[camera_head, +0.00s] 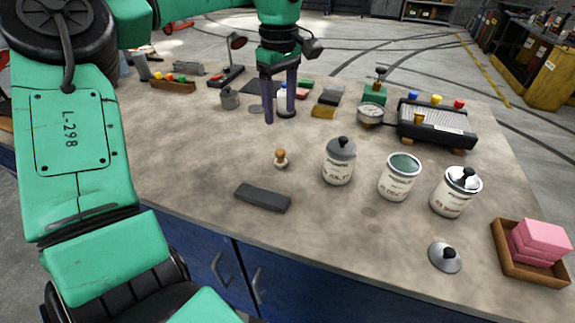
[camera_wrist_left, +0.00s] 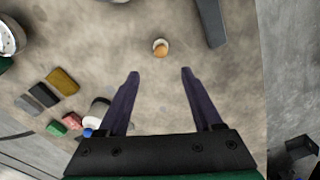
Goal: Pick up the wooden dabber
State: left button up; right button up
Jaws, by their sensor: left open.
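The wooden dabber (camera_head: 281,158) is a small piece with an orange-brown wooden knob and a pale base. It stands alone on the grey worktop (camera_head: 190,150). In the left wrist view the dabber (camera_wrist_left: 160,47) shows from above, ahead of the fingertips and roughly centred between their lines. My left gripper (camera_head: 279,118) points down over the worktop, on the far side of the dabber. Its two dark purple fingers are apart with nothing between them, as the left wrist view also shows (camera_wrist_left: 160,72). My right gripper is in neither view.
A dark flat bar (camera_head: 263,197) lies in front of the dabber. A grey-lidded can (camera_head: 339,162), an open can (camera_head: 400,177) and a silver-lidded can (camera_head: 455,192) stand to its right. A small blue-capped bottle (camera_wrist_left: 97,113) stands near the left gripper's fingers. Bare worktop surrounds the dabber.

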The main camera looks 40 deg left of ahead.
pick_arm(q)
send_over(280, 151)
jog(key=f, duration=0.4)
jog(key=shift+s+a+f, duration=0.1)
jog(key=shift+a+f, duration=0.1)
jog(key=shift+f, duration=0.15)
jog(key=f+p, duration=0.1)
jog(key=f, duration=0.3)
jog(key=f+p, duration=0.1)
jog(key=f, duration=0.3)
jog(key=shift+w+d+f, duration=0.1)
jog(key=shift+w+f, duration=0.05)
jog(key=shift+w, duration=0.05)
grip_shut()
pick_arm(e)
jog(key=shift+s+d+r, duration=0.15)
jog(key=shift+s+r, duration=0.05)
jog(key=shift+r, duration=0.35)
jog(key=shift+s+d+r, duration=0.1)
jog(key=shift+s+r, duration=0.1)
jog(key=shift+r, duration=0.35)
